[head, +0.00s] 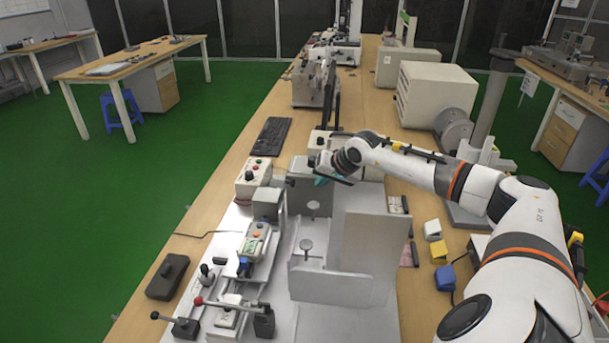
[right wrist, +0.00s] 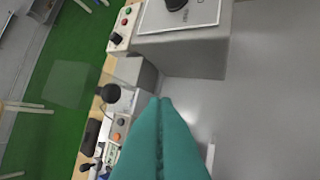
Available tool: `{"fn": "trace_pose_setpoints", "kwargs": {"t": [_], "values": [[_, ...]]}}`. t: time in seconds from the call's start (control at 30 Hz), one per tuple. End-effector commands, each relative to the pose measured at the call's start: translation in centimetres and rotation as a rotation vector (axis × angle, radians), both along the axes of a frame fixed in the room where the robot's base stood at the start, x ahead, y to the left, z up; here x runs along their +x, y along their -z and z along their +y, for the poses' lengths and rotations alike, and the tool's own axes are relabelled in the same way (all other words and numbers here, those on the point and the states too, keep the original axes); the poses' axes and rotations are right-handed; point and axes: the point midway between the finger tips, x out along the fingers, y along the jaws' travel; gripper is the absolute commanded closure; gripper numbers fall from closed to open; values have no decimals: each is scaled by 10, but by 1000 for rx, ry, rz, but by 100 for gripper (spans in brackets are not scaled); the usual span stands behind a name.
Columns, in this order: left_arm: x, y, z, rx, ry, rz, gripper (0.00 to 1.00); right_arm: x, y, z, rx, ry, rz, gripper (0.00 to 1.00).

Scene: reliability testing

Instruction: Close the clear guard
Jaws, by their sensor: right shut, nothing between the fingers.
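The guard appears in the head view as pale upright panels (head: 375,245) on the right and front of the grey machine fixture (head: 312,190). Its panels look whitish, and I cannot tell exactly how its swinging part is set. My right gripper (head: 321,181) is over the back of the fixture, beyond these panels. Its teal fingers are pressed together and empty, as the right wrist view (right wrist: 165,105) also shows. I cannot tell whether the fingertips touch anything. My left gripper is out of view.
A control box with buttons (head: 253,177) stands left of the fixture. Lever clamps (head: 262,318) and a small meter (head: 255,242) lie on the left of the plate. A black keyboard (head: 271,136) lies behind.

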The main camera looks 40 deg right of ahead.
Motion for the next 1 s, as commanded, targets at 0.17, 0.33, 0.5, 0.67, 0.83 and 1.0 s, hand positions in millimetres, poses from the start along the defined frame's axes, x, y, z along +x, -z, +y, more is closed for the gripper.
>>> {"fn": "trace_pose_setpoints", "kwargs": {"t": [0.17, 0.33, 0.5, 0.67, 0.83, 1.0], "values": [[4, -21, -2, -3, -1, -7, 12, 25, 6, 11, 4, -2, -6, 100], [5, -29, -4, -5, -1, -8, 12, 38, 8, 21, 1, -1, -1, 100], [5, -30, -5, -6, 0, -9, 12, 42, 9, 24, -2, 1, -1, 100], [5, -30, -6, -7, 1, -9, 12, 42, 10, 24, -2, 0, 0, 100], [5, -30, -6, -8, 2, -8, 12, 42, 9, 24, -3, 0, 1, 100], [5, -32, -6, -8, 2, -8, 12, 43, 6, 25, -17, -1, 20, 100]]}}
